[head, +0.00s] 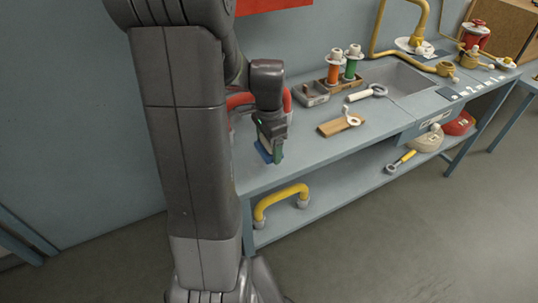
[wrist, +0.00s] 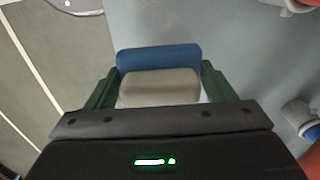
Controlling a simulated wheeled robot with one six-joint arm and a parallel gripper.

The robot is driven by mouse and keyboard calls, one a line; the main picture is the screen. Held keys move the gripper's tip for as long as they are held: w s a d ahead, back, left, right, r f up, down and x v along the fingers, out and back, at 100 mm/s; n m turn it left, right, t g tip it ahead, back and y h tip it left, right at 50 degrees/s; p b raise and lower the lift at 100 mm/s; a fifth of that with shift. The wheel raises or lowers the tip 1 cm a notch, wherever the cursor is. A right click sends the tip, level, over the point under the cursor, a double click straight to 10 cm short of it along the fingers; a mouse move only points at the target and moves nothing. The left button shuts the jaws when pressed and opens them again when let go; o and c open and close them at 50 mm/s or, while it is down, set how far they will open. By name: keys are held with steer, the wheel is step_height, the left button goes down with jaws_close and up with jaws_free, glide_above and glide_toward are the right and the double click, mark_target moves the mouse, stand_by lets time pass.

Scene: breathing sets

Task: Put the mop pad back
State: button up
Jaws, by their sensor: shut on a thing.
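The mop pad (wrist: 158,58) looks like a rounded block with a blue layer and a grey-beige layer. In the wrist view it sits between the two dark green fingers of my gripper (wrist: 157,82), which is shut on it. In the head view my gripper (head: 270,143) points down over the left end of the grey-blue bench (head: 300,165). Only a small blue part of the mop pad (head: 263,153) shows there, beside the fingers. I cannot tell whether it touches the bench top.
A red curved handle (head: 240,100) stands right behind my gripper. A grey block tray (head: 311,93), a wooden board (head: 340,124) with a white hook and a rack of spools (head: 341,82) lie to the right. A yellow handle (head: 282,200) rests on the lower shelf.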

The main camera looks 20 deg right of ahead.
mark_target(269, 155)
steer(key=shift+f, duration=2.25)
steer(key=shift+f, duration=0.2)
steer(key=o, duration=1)
steer(key=shift+c, duration=0.2)
steer(key=shift+r, duration=0.1)
step_height(269, 155, up, 12)
steer(key=shift+r, duration=0.15)
